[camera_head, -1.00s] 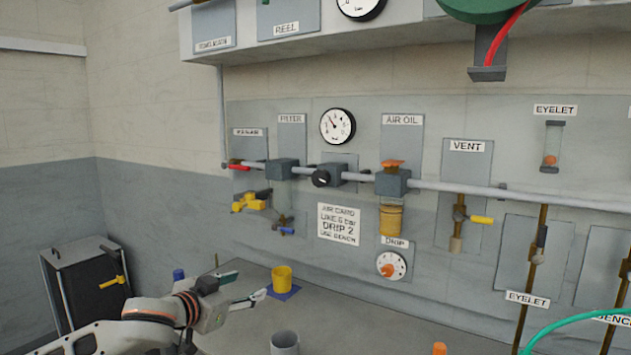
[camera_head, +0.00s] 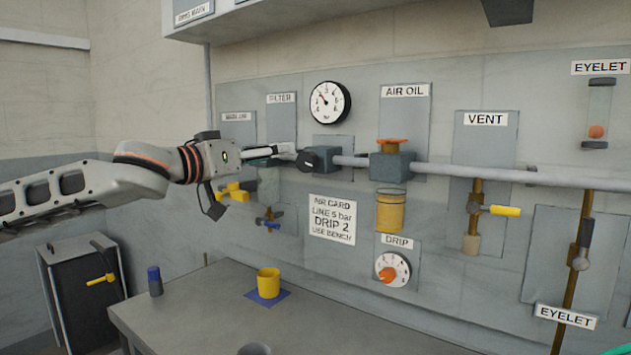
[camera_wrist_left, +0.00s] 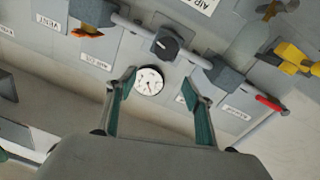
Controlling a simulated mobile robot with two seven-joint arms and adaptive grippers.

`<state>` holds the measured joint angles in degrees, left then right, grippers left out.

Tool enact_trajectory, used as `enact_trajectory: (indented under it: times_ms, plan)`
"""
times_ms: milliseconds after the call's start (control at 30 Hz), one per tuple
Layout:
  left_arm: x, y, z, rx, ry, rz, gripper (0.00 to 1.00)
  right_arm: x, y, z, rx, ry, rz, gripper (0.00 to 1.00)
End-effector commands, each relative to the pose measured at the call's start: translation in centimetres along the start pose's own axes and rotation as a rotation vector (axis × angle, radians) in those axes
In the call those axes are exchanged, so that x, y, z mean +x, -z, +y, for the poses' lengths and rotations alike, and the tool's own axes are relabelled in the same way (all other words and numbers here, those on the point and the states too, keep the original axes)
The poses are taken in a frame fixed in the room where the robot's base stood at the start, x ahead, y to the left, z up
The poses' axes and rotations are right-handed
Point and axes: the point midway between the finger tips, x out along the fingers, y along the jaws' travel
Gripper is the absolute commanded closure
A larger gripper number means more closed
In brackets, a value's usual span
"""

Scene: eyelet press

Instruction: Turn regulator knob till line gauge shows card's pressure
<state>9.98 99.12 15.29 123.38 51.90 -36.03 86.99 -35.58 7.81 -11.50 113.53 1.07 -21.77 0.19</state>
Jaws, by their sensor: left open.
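The dark round regulator knob (camera_head: 306,160) is on the pipe below the line gauge (camera_head: 330,102). The gauge's needle points up and left; its exact reading is too small to tell. The white card (camera_head: 332,219) appears to read LINE 5 bar, DRIP 2. My left gripper (camera_head: 288,152) is open beside the knob, on its left. In the left wrist view the knob (camera_wrist_left: 165,43) lies beyond the two open fingertips (camera_wrist_left: 159,80), with nothing held; the gauge (camera_wrist_left: 149,81) shows between the fingers.
The pipe (camera_head: 470,172) runs along the wall panel. The air-oil unit (camera_head: 391,164) is right of the regulator, above the drip dial (camera_head: 391,270). Yellow valve handles (camera_head: 233,191) are below my left wrist. A yellow cup (camera_head: 268,284) stands on the bench.

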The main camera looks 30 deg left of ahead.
Motion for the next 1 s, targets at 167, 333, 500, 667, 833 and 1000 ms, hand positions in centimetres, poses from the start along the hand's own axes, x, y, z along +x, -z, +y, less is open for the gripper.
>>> enact_trajectory:
  times_ms: [167,333,500,667,833,1000]
  plan:
    - [0.8,-3.0,-0.8,-0.002,0.006,-0.022,0.48,0.1,-3.2,-1.6,0.004,0.021,-0.034,1.0]
    - [1.5,-3.0,-1.1,0.001,0.01,-0.022,0.48,0.0,-3.7,-1.7,0.002,0.023,-0.04,1.0]
    - [3.2,-3.4,-1.1,0.004,0.01,-0.027,0.48,0.3,-4.3,-1.5,-0.005,0.018,-0.042,1.0]
    - [5.4,-3.5,-1.1,0.003,0.01,-0.027,0.48,0.9,-5.0,-0.9,-0.017,0.007,-0.046,1.0]
    - [7.3,-3.3,-1.0,0.0,0.009,-0.025,0.48,1.4,-4.3,-0.3,-0.027,-0.004,-0.03,1.0]
    - [8.4,-3.1,-0.9,0.0,0.007,-0.022,0.48,1.6,-4.3,-0.2,-0.03,-0.005,-0.027,1.0]
